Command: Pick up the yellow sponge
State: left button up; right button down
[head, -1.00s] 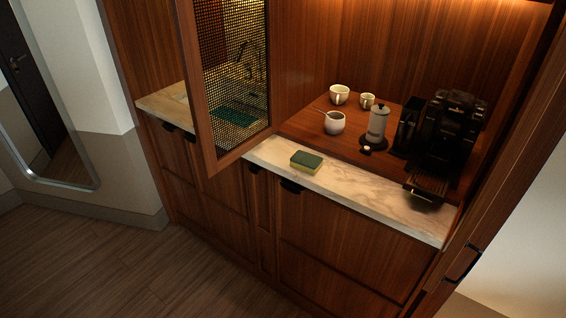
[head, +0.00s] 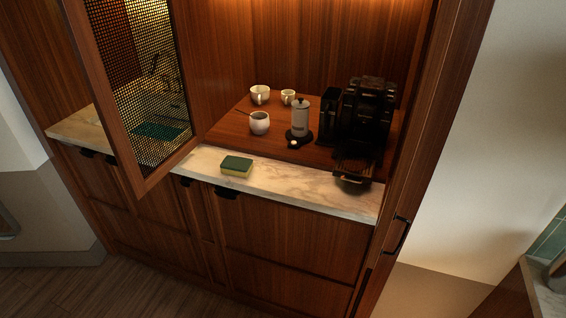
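The yellow sponge (head: 237,167) lies flat on the marble counter (head: 300,184), near its front edge. It has a dark green top layer and a yellow lower layer. Nothing covers it. Neither of my grippers shows in the head view, so I cannot see how they stand.
An open mesh cabinet door (head: 140,90) stands out left of the sponge. The marble between sponge and machine is clear.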

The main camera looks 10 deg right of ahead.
aim_at(239, 167)
jog(key=i+j, duration=0.25)
jog(key=j, duration=0.2)
jog(key=i+j, duration=0.25)
jog(key=j, duration=0.15)
jog(key=i+j, duration=0.25)
jog(key=j, duration=0.2)
jog(key=i+j, duration=0.25)
jog(key=j, duration=0.2)
jog(key=l+z, duration=0.1)
jog(key=z, duration=0.2)
jog(key=j+u, duration=0.1)
jog(key=u, duration=0.25)
